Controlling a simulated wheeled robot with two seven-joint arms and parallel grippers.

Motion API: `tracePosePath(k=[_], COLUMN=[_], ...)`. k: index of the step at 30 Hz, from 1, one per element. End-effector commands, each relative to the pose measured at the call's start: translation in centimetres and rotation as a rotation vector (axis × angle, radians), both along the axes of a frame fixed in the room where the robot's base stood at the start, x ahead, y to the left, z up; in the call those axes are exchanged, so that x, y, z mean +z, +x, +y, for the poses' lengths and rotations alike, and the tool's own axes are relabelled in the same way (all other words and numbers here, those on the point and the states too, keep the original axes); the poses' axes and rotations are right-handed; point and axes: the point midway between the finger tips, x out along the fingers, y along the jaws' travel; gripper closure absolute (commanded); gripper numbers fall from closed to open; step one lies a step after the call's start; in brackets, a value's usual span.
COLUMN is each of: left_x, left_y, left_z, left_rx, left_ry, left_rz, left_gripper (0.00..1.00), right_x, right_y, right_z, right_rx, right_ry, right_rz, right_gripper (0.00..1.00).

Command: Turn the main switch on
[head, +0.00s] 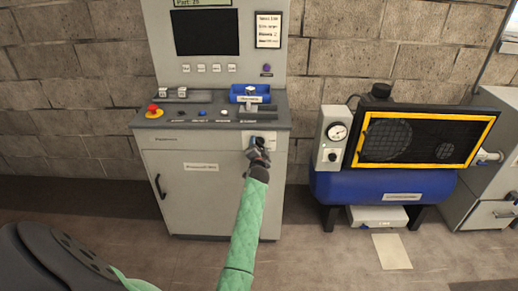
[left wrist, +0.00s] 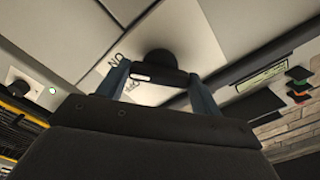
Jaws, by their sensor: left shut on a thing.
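The main switch is a black rotary knob (left wrist: 155,62) with a white mark on its front. It sits on a pale plate (head: 269,142) on the upper right of the grey cabinet's front. Lettering on the plate is partly hidden in the left wrist view. My left gripper (left wrist: 158,84) reaches the knob from the front, with a blue finger on each side, and is shut on it. In the head view the gripper (head: 258,151) covers most of the knob. My right gripper is not in view.
The grey cabinet (head: 200,205) has a sloping console with a red emergency button (head: 153,109), several small buttons and a blue tray (head: 240,95). A blue compressor (head: 330,187) with a yellow-framed grille (head: 430,115) stands to the right. The floor in front is mostly clear.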

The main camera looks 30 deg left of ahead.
Motion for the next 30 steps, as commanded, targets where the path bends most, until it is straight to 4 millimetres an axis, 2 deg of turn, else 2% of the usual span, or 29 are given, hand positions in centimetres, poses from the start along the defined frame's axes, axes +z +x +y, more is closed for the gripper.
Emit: tracePosePath(k=[5, 10, 21, 30], left_x=[-0.2, -0.1, -0.2, -0.2], left_y=[-0.1, -0.1, -0.1, -0.1], left_z=[0.1, 0.1, 0.1, 0.0], left_rx=[0.000, 0.000, 0.000, 0.000], left_ry=[0.144, 0.277, 0.494, 0.570], left_rz=[0.091, 0.172, 0.306, 0.354], left_gripper=[0.57, 0.57, 0.57, 0.57], right_x=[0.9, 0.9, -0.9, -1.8], right_y=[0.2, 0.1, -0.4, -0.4], right_z=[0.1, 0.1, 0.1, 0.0], right_rx=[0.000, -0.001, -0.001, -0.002], right_ry=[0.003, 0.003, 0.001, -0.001], right_rz=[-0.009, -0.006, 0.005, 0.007], right_gripper=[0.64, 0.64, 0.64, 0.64])
